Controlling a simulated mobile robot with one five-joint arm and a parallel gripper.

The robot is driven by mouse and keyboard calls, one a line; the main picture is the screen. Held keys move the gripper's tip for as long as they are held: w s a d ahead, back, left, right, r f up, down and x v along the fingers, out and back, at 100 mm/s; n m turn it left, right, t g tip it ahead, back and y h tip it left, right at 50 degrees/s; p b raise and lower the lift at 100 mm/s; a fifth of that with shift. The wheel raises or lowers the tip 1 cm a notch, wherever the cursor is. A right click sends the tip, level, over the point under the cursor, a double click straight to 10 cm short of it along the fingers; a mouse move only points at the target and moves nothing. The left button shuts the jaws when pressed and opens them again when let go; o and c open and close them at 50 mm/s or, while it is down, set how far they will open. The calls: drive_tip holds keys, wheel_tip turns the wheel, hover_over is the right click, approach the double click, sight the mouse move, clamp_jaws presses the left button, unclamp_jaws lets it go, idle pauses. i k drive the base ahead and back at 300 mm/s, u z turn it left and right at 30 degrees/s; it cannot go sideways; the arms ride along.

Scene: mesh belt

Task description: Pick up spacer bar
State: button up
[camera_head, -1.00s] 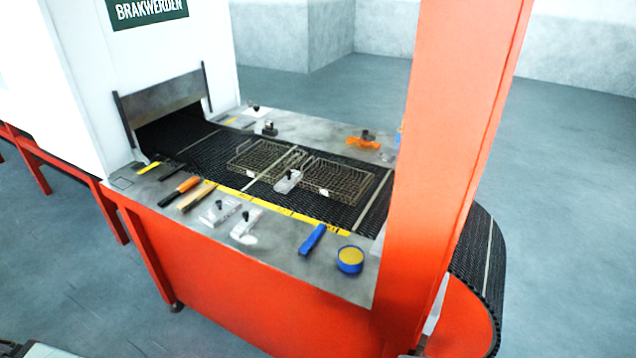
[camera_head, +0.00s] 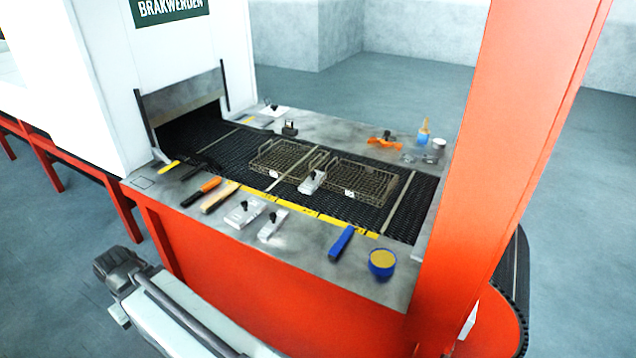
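I cannot tell for sure which piece is the spacer bar. Grey metal pieces with black knobs are candidates: one (camera_head: 236,219) and another (camera_head: 267,232) lie on the near steel ledge. A blue bar (camera_head: 341,243) lies at an angle on the near ledge, further right. Part of my arm shows at the lower left, below the ledge and apart from all these. My gripper's fingers are not visible.
Two wire baskets (camera_head: 357,184) sit on the black mesh belt (camera_head: 228,150). A red post (camera_head: 520,150) rises at the right. The far ledge holds small items.

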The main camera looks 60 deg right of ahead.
sight(311, 183)
drive_tip(key=z, duration=0.05)
drive_tip(key=i, duration=0.95)
drive_tip(key=u, duration=0.1)
